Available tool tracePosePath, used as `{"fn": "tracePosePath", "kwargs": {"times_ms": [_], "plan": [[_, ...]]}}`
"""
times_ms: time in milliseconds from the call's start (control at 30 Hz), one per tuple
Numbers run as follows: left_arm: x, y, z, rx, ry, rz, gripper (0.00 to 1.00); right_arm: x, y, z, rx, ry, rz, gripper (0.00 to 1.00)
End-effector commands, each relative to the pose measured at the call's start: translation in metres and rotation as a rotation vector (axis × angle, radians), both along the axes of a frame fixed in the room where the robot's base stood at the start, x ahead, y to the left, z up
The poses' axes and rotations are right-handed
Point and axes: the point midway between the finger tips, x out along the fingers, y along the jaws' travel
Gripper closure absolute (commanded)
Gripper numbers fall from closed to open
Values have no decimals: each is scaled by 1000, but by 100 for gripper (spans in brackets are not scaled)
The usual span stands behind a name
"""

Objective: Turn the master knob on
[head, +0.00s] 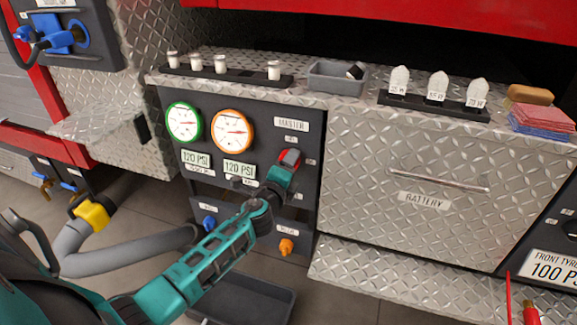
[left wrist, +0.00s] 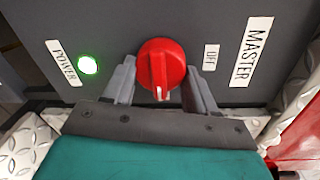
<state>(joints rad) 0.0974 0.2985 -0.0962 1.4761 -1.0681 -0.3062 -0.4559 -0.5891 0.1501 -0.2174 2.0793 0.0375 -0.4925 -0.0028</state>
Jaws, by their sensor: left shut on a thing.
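The red master knob (head: 290,157) sits on the dark pump panel below the MASTER label (head: 292,125). In the left wrist view the knob (left wrist: 160,66) is between the two grey fingers of my left gripper (left wrist: 161,88). My left gripper (head: 281,172) is shut on it. The knob's white pointer mark faces the bottom of the wrist view, away from the direction of the OFF label (left wrist: 211,58). A green light (left wrist: 88,64) beside the POWER label is lit. My right gripper is not in view.
Green-rimmed (head: 184,122) and orange-rimmed (head: 233,131) gauges sit left of the knob. Blue (head: 209,222) and orange (head: 286,246) knobs are lower on the panel. A diamond-plate BATTERY drawer (head: 430,180) is to the right. A grey hose (head: 125,253) and a dark tray (head: 254,296) are below.

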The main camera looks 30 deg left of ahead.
Motion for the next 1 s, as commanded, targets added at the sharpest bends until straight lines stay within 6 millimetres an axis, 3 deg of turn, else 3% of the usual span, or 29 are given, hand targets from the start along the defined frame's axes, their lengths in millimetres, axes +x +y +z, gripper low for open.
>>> {"fn": "tracePosePath", "kwargs": {"times_ms": [233,267,500,833,1000], "plan": [[0,-1,-1,6,2,-2,74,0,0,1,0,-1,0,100],[0,-1,-1,6,2,-2,42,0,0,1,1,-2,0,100],[0,0,0,4,1,-1,19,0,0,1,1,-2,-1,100],[-3,-1,0,2,2,-1,18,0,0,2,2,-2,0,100],[-22,-6,2,1,3,-2,18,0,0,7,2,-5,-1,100]]}}
